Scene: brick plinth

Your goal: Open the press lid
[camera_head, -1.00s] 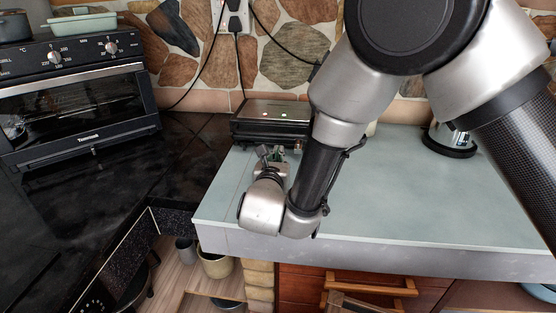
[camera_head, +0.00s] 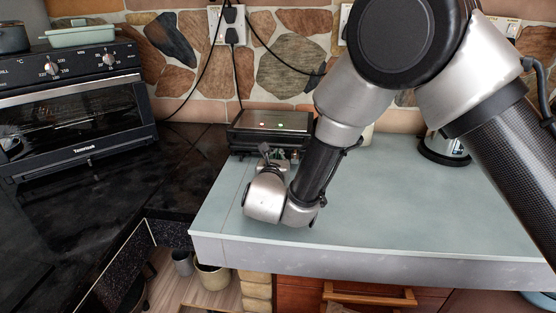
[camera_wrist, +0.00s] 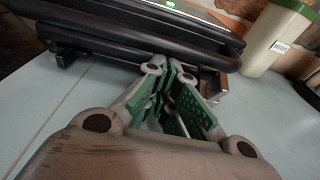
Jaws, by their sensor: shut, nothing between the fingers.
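The press (camera_head: 270,122) is a dark contact grill with a metallic top and small lit indicators. It stands at the back left of the pale counter, and its lid looks down. In the wrist view, its black front bars and edge (camera_wrist: 130,35) run across the top. My gripper (camera_head: 270,157) is in front of the press, low over the counter, partly hidden by my wrist. In the wrist view, my gripper (camera_wrist: 178,88) shows green pads close together, shut and empty. Its tips are close to the press front; I cannot tell whether they touch.
A toaster oven (camera_head: 75,95) stands on the black counter at left. The pale counter (camera_head: 400,210) is largely clear. A cream container with a green lid (camera_wrist: 272,38) stands just right of the press. A metallic appliance (camera_head: 443,148) is further right. Cables hang from a wall socket (camera_head: 230,25).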

